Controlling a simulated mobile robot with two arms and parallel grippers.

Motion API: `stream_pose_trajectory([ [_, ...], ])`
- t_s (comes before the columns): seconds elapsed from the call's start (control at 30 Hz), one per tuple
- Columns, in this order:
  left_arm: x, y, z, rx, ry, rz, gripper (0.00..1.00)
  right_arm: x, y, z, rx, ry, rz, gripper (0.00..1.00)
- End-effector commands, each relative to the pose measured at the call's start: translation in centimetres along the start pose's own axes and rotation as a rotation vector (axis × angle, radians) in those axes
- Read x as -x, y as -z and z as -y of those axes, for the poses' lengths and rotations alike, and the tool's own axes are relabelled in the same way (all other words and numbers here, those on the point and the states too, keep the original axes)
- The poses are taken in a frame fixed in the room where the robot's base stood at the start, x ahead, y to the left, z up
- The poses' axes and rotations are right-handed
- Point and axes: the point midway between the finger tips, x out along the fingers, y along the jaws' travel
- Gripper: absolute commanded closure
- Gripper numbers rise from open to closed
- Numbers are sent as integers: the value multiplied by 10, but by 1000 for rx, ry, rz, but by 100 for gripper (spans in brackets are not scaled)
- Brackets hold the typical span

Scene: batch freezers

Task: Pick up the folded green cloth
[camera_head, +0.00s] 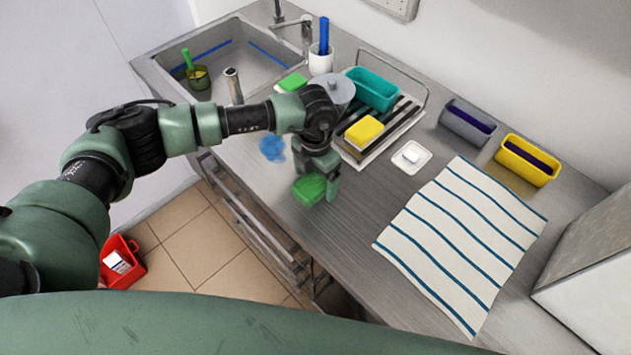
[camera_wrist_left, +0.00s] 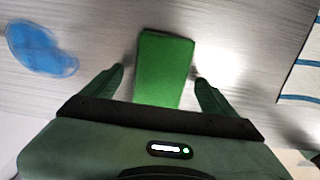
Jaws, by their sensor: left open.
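The folded green cloth (camera_head: 309,188) lies on the steel counter near its front edge. My left gripper (camera_head: 317,188) is right above it, pointing down. In the left wrist view the green cloth (camera_wrist_left: 163,68) lies between the two open fingers of my left gripper (camera_wrist_left: 160,80), with a gap visible on each side. The near end of the cloth is hidden by the gripper body. My right gripper is not in view.
A blue cloth (camera_head: 272,148) lies left of the gripper. A drying rack (camera_head: 349,157) with a yellow sponge (camera_head: 364,131) and teal tub (camera_head: 373,89) stands behind. A striped towel (camera_head: 461,240) covers the right. A sink (camera_head: 243,57) is at back left.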

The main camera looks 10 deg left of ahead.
Motion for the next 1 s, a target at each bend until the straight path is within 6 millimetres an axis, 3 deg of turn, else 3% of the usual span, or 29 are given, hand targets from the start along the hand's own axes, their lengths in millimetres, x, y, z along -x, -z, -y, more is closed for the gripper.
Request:
stream_pose_trajectory([
  [0.03, 0, 0, 0, 0, 0, 0, 18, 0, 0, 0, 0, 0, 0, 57],
  [0.2, 0, 0, 0, 0, 0, 0, 66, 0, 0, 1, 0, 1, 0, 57],
  [0.27, 0, 0, 0, 0, 0, 0, 78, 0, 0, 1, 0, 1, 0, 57],
  [0.67, 8, -1, 0, 0, 1, 3, 79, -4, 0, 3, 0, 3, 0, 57],
  [0.87, 35, -2, -1, -1, -1, 6, 79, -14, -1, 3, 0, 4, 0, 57],
  [1.0, 66, -2, 0, -3, -2, 7, 79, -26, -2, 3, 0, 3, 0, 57],
])
